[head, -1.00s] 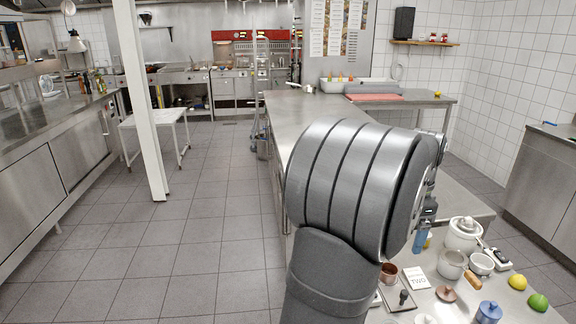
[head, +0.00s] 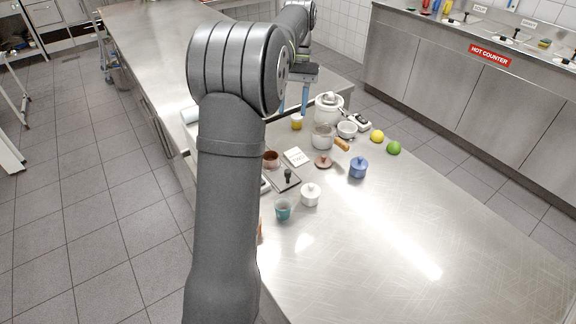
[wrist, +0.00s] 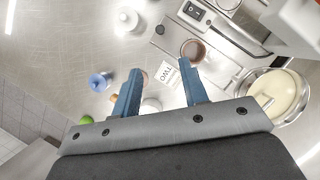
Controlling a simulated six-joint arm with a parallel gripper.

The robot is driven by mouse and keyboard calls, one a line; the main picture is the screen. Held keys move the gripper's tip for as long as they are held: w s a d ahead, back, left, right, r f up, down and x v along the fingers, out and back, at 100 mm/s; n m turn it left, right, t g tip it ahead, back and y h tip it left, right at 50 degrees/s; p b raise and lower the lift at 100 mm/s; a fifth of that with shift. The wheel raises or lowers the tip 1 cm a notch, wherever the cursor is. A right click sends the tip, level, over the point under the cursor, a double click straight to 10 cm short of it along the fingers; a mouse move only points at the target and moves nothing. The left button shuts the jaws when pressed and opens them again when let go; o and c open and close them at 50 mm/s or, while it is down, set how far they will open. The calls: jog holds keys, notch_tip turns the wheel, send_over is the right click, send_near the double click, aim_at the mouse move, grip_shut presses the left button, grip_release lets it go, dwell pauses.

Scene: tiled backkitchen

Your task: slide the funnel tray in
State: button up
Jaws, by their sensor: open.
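No funnel tray can be made out for certain. A flat grey plate (head: 291,184) with a dark knob lies on the steel counter, just right of my arm in the head view. A copper-coloured cup (head: 271,158) stands at its far end; it also shows in the wrist view (wrist: 193,50). A grey unit with a black switch (wrist: 194,11) is at the top of the wrist view. My gripper (wrist: 162,68) is open and empty, its two blue fingers apart above the counter. In the head view its blue fingers (head: 304,92) show partly, beyond my arm, which hides part of the counter.
A white card (head: 297,157) lies beside the plate. White pots (head: 310,195), a blue lidded jar (head: 358,167), a teal cup (head: 283,209) and a lime (head: 393,148) stand around. A cream-filled pot (wrist: 278,94) is right of my fingers. The counter's near right (head: 450,220) is clear.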

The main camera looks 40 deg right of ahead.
aim_at(288, 171)
jog(key=x, duration=1.7)
